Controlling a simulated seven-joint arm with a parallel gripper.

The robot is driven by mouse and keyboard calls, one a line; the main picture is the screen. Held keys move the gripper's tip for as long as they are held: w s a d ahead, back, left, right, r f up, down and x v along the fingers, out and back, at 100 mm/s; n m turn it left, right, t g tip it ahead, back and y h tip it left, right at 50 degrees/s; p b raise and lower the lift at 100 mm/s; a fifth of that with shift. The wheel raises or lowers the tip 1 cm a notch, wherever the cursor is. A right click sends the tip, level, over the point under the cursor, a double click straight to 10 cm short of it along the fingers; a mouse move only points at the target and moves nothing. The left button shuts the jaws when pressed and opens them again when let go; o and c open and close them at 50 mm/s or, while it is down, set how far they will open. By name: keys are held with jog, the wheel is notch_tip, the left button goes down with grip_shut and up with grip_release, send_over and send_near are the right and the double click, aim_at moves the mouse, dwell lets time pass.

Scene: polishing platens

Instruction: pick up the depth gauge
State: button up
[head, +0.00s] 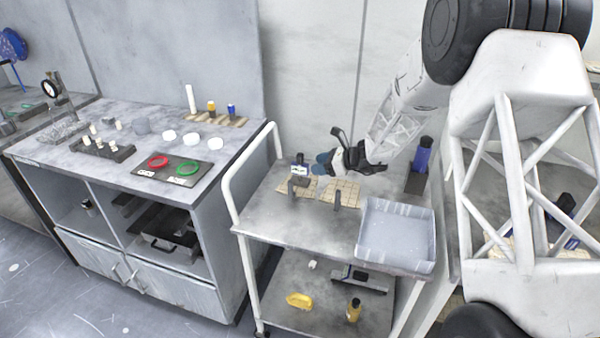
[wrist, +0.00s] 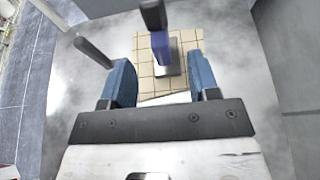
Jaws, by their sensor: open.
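My gripper (head: 323,163) is above the back of the metal cart, its blue fingers open with nothing between their tips. In the wrist view the open fingers (wrist: 160,82) frame a blue and dark upright piece with a grey foot (wrist: 161,45), standing on a tan gridded mat (wrist: 146,84). It lies beyond the fingertips, apart from them. It may be the depth gauge, but I cannot tell for sure. In the head view a small dark device with a white face (head: 300,169) stands at the cart's back, left of my gripper.
The left bench (head: 135,182) holds a dial on a stand (head: 50,89), rings and white discs.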

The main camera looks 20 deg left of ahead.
aim_at(300, 174)
jog(key=shift+x, duration=1.25)
jog(key=shift+a, duration=0.1)
jog(key=shift+x, duration=2.5)
jog(key=shift+c, duration=0.3)
